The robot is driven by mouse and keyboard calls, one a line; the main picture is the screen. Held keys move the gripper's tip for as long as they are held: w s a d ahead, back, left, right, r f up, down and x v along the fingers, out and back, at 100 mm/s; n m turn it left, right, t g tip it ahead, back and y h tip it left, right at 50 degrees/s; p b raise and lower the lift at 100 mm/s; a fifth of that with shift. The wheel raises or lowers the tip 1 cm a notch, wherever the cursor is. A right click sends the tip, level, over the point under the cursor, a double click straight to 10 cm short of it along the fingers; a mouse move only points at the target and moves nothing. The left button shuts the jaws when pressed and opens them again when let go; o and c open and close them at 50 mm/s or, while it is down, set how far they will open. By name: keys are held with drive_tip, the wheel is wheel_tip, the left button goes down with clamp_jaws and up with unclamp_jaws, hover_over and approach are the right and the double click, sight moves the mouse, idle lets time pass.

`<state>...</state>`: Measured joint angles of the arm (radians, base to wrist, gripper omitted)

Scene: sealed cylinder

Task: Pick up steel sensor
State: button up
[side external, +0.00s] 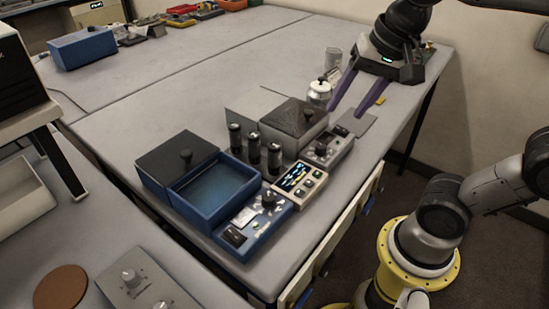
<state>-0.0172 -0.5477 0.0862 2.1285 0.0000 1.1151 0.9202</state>
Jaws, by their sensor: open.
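I cannot tell for certain which thing is the steel sensor.
A blue open box (213,188) with a dark lid, a display unit (299,181) and a grey box with a sloped lid (292,121) crowd the table's front. The table's left middle (170,95) is clear.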

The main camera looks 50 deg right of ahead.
drive_tip(key=w+a+m+g, duration=0.1)
drive_tip(key=w+m+g, duration=0.3)
drive_tip(key=w, duration=0.6)
drive_tip(key=m, duration=0.1)
hover_over(274, 156)
drive_tip(key=d, duration=0.1)
wheel_tip(274, 156, down, 5)
drive_tip(key=f, duration=0.7)
drive_tip(key=shift+w+d+f, duration=0.15)
drive_tip(key=shift+w+f, duration=0.1)
drive_tip(key=shift+f, duration=0.1)
drive_tip(key=shift+w+f, duration=0.2)
drive_tip(key=shift+f, duration=2.9)
clamp_jaws()
